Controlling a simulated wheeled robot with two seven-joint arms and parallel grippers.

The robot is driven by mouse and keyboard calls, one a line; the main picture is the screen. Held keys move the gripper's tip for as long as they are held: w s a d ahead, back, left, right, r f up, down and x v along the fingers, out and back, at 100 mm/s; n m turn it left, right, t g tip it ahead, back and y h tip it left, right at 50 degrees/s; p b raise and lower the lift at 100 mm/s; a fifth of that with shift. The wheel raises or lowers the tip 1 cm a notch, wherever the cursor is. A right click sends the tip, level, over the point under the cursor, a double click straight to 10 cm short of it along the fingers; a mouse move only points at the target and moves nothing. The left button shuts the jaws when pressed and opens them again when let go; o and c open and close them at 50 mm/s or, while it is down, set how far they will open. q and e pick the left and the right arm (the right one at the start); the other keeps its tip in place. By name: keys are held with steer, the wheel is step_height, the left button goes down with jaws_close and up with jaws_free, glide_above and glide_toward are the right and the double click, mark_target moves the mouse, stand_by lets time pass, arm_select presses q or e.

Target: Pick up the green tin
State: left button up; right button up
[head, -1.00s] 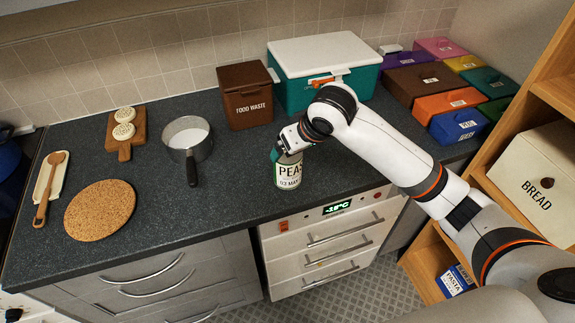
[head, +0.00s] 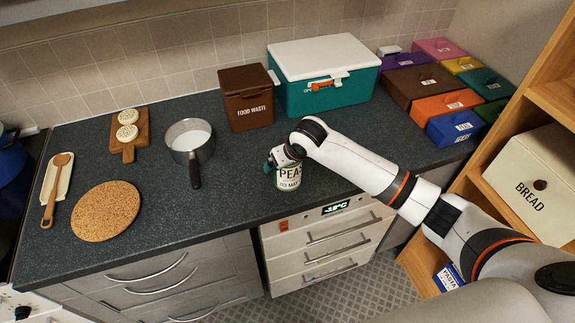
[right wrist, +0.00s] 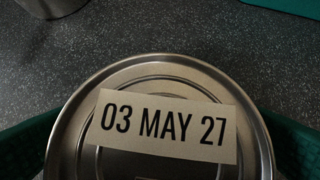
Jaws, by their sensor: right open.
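The green tin (head: 289,178), with a white label reading PEAS and a date, stands upright near the counter's front edge in the head view. In the right wrist view its metal lid (right wrist: 150,75) fills the lower middle, with a sticker reading 03 MAY 27. My right gripper (head: 279,165) is over the top of the tin, pointing down. Its green fingers show either side of the lid in the right wrist view. It is open; whether a finger touches the tin I cannot tell. My left gripper is not in view.
A saucepan (head: 188,157) stands left of the tin, its handle toward the front. Behind are a brown food waste bin (head: 246,108) and a teal box with white lid (head: 325,95). A cork mat (head: 106,211) lies at left. The counter around the tin is clear.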

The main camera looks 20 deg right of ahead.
steer(key=shift+c, duration=0.2)
steer(key=shift+w, duration=0.1)
steer(key=c, duration=1.4)
